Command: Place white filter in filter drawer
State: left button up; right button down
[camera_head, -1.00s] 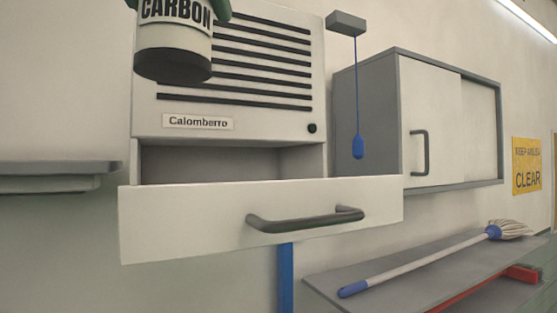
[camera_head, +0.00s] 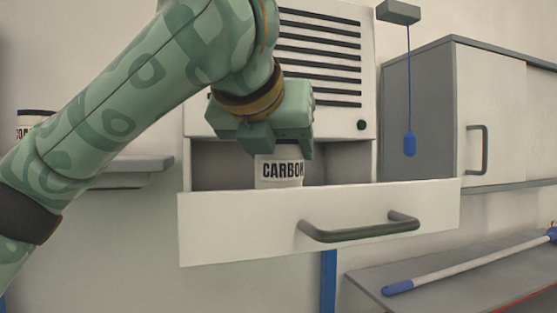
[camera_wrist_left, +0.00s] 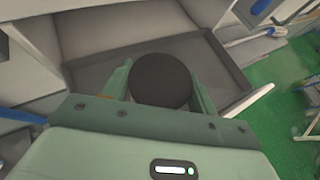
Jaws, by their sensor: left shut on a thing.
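A white filter (camera_head: 279,172) with a black "CARBON" label shows in the head view behind the drawer's front panel, its lower part hidden. In the left wrist view its dark round end (camera_wrist_left: 161,81) sits between the fingers. My left gripper (camera_head: 285,150) is shut on it from above. The filter drawer (camera_head: 235,228) is pulled open below the vented cabinet, with a dark bar handle. The wrist view shows the grey drawer inside (camera_wrist_left: 208,60) around the filter; I cannot tell whether the filter touches the floor. My right gripper is not in view.
A second labelled canister (camera_head: 35,122) stands on a grey shelf (camera_head: 135,166) at the left. A blue pull handle (camera_head: 409,144) hangs on a cord. A grey cupboard (camera_head: 420,100) and a bench (camera_head: 450,280) with a mop are at the right.

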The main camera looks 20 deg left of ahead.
aim_at(279, 167)
pick_arm(q)
notch_tip(279, 167, down, 2)
jog(key=shift+f, duration=0.2)
jog(key=shift+w+f, duration=0.2)
jog(key=shift+s, duration=0.15)
jog(key=o, duration=1)
jog(key=shift+f, duration=0.1)
jog(key=shift+o, duration=0.2)
jog(key=shift+r, duration=0.25)
jog(key=b+v, duration=0.2)
jog(key=v, duration=1)
